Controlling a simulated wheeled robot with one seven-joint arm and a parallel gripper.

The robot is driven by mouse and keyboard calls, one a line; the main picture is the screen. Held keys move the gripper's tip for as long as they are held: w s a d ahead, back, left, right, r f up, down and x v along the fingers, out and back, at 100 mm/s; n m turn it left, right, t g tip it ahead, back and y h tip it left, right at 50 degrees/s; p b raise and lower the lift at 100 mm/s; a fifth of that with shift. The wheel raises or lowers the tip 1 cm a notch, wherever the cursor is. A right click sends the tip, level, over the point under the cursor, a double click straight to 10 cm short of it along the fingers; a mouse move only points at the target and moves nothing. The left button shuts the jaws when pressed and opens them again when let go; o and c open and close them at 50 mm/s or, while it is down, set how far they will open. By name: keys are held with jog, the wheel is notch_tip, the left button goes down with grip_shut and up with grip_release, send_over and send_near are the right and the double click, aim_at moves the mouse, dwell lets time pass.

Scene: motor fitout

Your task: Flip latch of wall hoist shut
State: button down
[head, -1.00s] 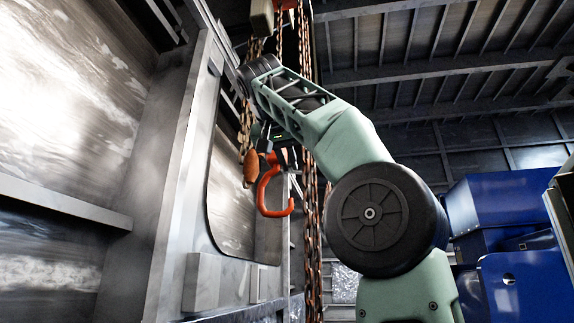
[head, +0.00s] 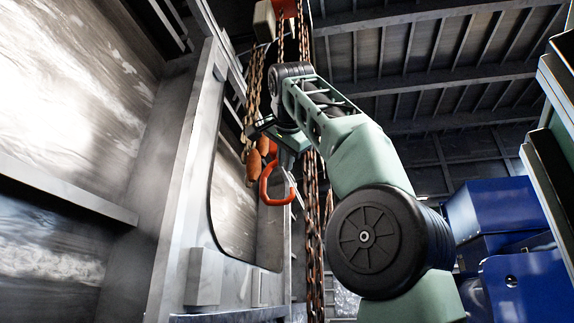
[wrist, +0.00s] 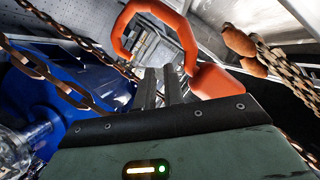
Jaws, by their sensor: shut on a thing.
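The wall hoist's orange-red hook (head: 266,188) hangs beside the grey wall panel in the head view. In the wrist view the hook (wrist: 122,28) curves over my fingertips, with its thick shank block (wrist: 215,80) to their right. My gripper (wrist: 160,72) is at the hook's mouth, its two dark fingers close together. In the head view my gripper (head: 290,172) reaches down to the hook from above right. It is shut on a small part in the mouth, where the latch sits. The latch is mostly hidden by the fingers, and its exact angle cannot be told.
Rusty chains (head: 312,215) hang right of the hook and also cross the left of the wrist view (wrist: 70,75). Two orange-brown chain weights (head: 252,167) hang close left of my gripper. The wall panel (head: 185,190) stands left. Blue machinery (head: 520,280) stands right.

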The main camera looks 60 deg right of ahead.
jog(key=shift+w+f+m+b, duration=0.15)
jog(key=shift+f+m+b, duration=0.05)
jog(key=shift+m+b, duration=0.3)
jog(key=shift+t, duration=0.4)
jog(key=c, duration=1.5)
grip_release()
jog(key=shift+a, duration=0.1)
jog(key=p+v, duration=0.3)
jog(key=v, duration=1.4)
jog(key=shift+a+r, duration=0.15)
